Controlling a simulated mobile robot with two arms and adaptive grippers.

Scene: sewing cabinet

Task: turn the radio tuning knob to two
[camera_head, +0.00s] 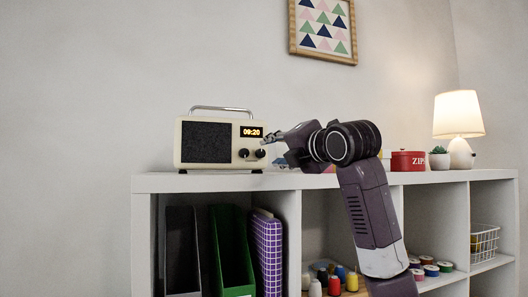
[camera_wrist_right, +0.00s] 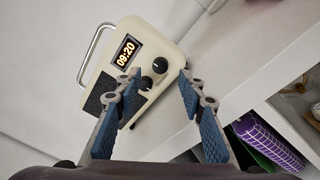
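A cream radio (camera_head: 219,140) with a dark speaker grille, a carry handle and a lit display (camera_head: 250,131) reading 09:20 stands on top of the white cabinet. Two black knobs sit below the display: a left knob (camera_head: 243,153) and a right knob (camera_head: 260,153). In the right wrist view they show as one knob (camera_wrist_right: 160,65) and another knob (camera_wrist_right: 145,84); which is the tuning knob I cannot tell. My right gripper (camera_wrist_right: 159,74) is open, its blue-padded fingers apart in front of the knobs. No contact is clear. My left gripper is not in view.
The white cabinet top (camera_head: 160,183) is clear left of the radio. A red tin (camera_head: 408,161), a small plant (camera_head: 439,159) and a lit lamp (camera_head: 458,120) stand to the right.

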